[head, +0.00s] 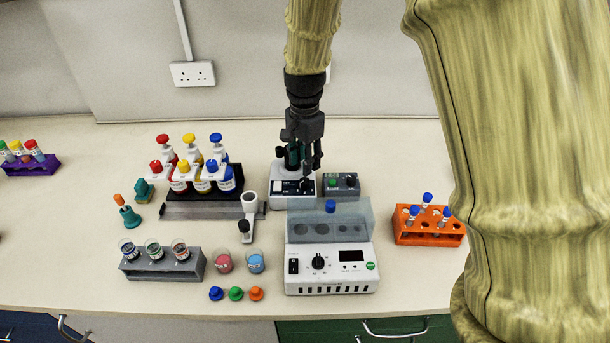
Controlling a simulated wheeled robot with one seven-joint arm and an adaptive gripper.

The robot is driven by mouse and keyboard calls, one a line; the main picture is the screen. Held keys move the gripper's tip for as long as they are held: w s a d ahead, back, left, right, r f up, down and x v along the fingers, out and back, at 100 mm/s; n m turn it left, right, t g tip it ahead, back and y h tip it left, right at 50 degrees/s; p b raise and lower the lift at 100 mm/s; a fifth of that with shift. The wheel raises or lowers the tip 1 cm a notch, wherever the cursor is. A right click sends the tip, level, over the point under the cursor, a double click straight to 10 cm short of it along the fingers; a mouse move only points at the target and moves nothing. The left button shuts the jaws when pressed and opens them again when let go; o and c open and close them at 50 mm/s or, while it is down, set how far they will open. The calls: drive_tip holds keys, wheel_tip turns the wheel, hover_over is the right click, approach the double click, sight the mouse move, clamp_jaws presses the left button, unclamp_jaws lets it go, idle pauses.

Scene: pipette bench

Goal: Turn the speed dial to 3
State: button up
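I cannot read the marks or the dial's setting. I cannot tell which device carries the speed dial.
A grey control box (341,185) with green and red buttons is right of my gripper. A bottle rack (178,210) stands left, an orange tube rack (430,232) right. A grey block with jars (160,268), two beakers (224,261) and coloured caps (236,294) lie front left.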

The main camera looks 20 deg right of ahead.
sight(305, 180)
drive_tip(key=shift+f+p, duration=0.75)
drive_tip(key=shift+f, duration=2.55)
drive_tip(key=c, duration=0.8)
